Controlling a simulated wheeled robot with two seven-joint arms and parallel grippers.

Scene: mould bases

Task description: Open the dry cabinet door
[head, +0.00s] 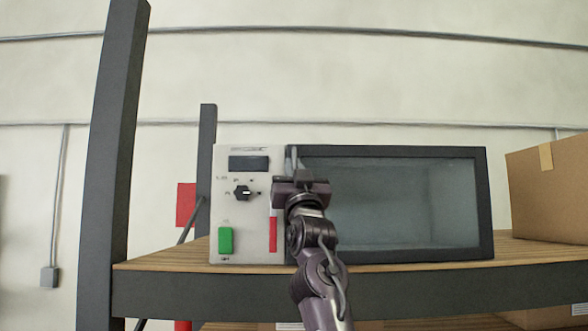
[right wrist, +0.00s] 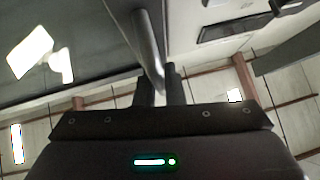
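The dry cabinet (head: 237,205) stands on a wooden shelf. Its dark-framed glass door (head: 400,200) on the right looks closed. An upright metal handle (head: 294,158) is at the door's left edge; its lower part is hidden behind my right gripper (head: 302,178) in the head view. In the right wrist view the handle (right wrist: 149,45) runs down between the two dark fingers of my right gripper (right wrist: 160,82). The fingers are close on both sides of it and look shut on it. My left gripper is not in view.
The control panel has a black knob (head: 243,193), a green switch (head: 225,240) and a red strip (head: 273,232). A cardboard box (head: 550,188) stands right of the cabinet. A dark shelf post (head: 108,170) rises at the left. The shelf's front edge (head: 440,290) runs below the cabinet.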

